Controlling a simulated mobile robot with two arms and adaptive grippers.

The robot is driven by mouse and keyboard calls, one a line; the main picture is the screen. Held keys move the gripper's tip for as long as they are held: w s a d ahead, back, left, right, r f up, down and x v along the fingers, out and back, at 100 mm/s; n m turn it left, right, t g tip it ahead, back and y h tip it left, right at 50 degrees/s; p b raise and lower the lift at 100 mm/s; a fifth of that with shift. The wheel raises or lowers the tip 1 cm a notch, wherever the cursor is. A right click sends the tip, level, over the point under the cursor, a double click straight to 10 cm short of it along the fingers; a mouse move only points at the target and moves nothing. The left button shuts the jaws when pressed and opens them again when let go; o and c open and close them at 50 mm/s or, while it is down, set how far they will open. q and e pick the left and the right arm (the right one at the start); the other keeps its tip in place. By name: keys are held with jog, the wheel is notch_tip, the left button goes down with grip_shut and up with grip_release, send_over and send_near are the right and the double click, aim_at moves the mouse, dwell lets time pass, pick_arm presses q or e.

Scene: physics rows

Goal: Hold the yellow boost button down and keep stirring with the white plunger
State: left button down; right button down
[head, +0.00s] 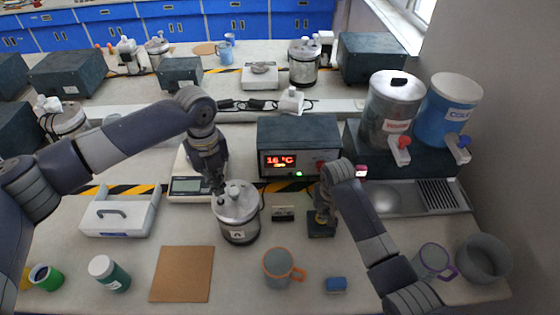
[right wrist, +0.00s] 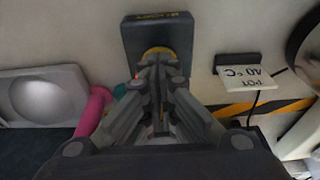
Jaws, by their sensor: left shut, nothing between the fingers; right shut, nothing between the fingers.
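The yellow boost button (right wrist: 158,52) sits on a small dark box (right wrist: 157,22), which also stands on the bench in the head view (head: 321,230). My right gripper (right wrist: 157,66) is shut and empty, its fingertips at the button and covering part of it. I cannot tell how far the button is pressed. A steel pot (head: 240,232) with a metal lid stands left of the box. My left gripper (head: 219,190) is shut and empty, pointing down at the left part of the lid. I cannot make out the white plunger there; the gripper may hide it.
The heater unit (head: 298,135) behind reads 16 °C with a green light. A card (right wrist: 252,84) reads "POT 40 °C". A scale (head: 190,188) stands left of the pot. A cork mat (head: 181,273), orange-rimmed mug (head: 278,268) and blue block (head: 336,284) lie in front.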

pick_arm(q)
jog(key=shift+f, duration=1.8)
jog(key=shift+r, duration=2.05)
jog(key=shift+f, duration=0.1)
jog(key=shift+f, duration=1.9)
jog(key=shift+r, duration=0.1)
jog(key=shift+r, duration=1.9)
jog(key=shift+f, duration=0.1)
